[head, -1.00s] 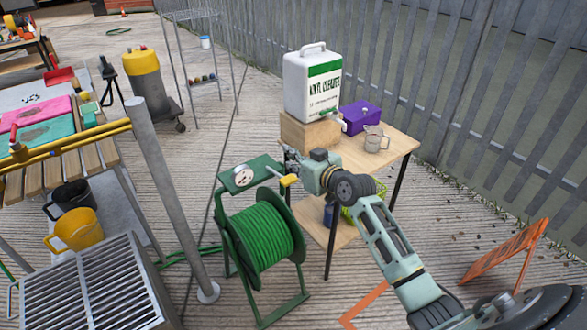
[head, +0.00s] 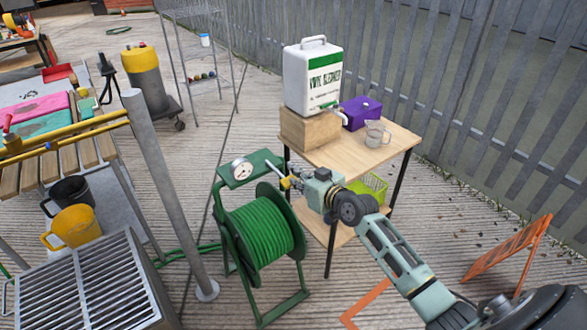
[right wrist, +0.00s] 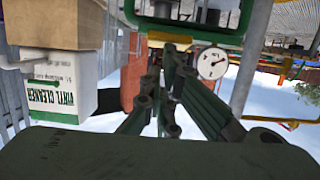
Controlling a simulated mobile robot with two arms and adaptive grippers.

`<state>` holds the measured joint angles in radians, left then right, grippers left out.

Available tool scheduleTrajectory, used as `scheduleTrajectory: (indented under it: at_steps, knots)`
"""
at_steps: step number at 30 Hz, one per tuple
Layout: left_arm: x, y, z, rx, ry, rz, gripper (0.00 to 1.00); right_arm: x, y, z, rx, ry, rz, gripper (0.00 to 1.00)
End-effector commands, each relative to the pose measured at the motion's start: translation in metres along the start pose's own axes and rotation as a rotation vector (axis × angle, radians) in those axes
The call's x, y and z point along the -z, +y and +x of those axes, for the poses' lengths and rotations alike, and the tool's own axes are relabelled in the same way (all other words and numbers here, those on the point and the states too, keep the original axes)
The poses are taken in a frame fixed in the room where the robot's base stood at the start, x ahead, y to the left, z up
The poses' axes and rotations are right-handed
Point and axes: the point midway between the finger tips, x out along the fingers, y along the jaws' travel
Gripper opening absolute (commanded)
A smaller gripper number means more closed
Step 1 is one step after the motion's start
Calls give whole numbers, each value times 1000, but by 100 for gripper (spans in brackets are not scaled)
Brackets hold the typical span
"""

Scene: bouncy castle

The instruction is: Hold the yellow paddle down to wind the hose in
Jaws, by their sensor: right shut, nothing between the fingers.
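The green hose reel (head: 224,219) stands on the ground, its drum wound with green hose (head: 262,231). A white dial (head: 241,169) sits on its green top plate. The yellow paddle (head: 285,184) sticks out at the plate's right end. My right gripper (head: 291,180) is shut and empty, its fingertips right at the paddle and partly covering it; I cannot tell how hard they touch. In the right wrist view the shut fingers (right wrist: 160,101) point toward the reel's top, with the dial (right wrist: 212,63) beside them. My left gripper is not in view.
A wooden table (head: 396,146) behind my right arm bears a white cleaner canister (head: 311,77), a purple box (head: 361,112) and a clear jug (head: 374,133). A grey pole (head: 165,190) and a metal grate (head: 85,285) stand left of the reel. An orange stand (head: 508,247) is at right.

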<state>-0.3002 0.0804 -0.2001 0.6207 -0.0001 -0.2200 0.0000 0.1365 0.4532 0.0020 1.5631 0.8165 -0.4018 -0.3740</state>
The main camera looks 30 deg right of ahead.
Motion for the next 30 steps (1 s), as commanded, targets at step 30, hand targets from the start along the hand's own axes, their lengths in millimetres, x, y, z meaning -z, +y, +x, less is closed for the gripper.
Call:
scheduleTrajectory:
  at_steps: [30]
  knots:
    - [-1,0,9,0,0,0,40,-14,0,0,1,-3,2,0]
